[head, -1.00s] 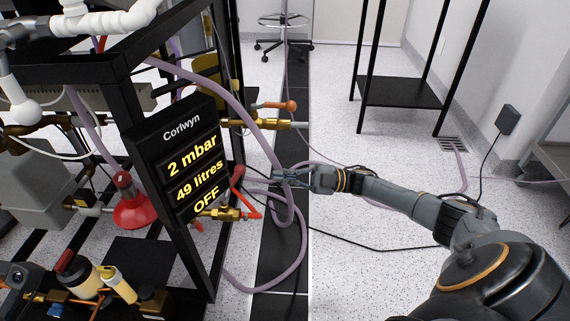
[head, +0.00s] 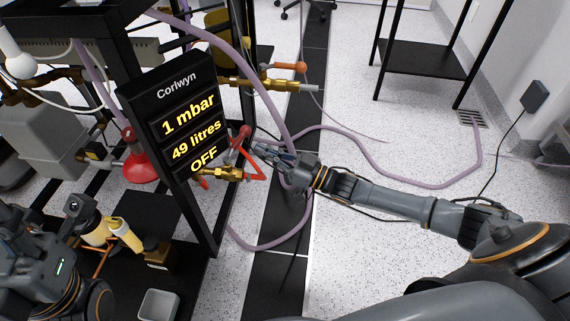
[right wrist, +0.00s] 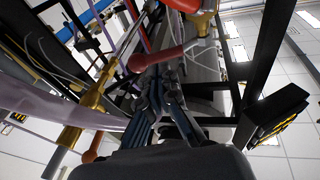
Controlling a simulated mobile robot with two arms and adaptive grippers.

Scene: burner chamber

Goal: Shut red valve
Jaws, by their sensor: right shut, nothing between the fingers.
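The red valve has a brass body (head: 225,174) low on the black frame, just right of the display's lower edge. Its bent red lever (head: 251,164) rises to a rounded red knob (head: 244,133). My right gripper (head: 262,150) is shut and empty, right beside the lever; I cannot tell whether it touches. In the right wrist view the shut fingers (right wrist: 163,88) lie just below the red lever (right wrist: 165,55). My left arm shows at the lower left of the head view; its fingers cannot be made out.
The display (head: 185,125) reads 1 mbar, 49 litres, OFF. A brass valve with an orange handle (head: 290,66) sits higher on the frame. A purple hose (head: 262,85) loops down beside the red valve.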

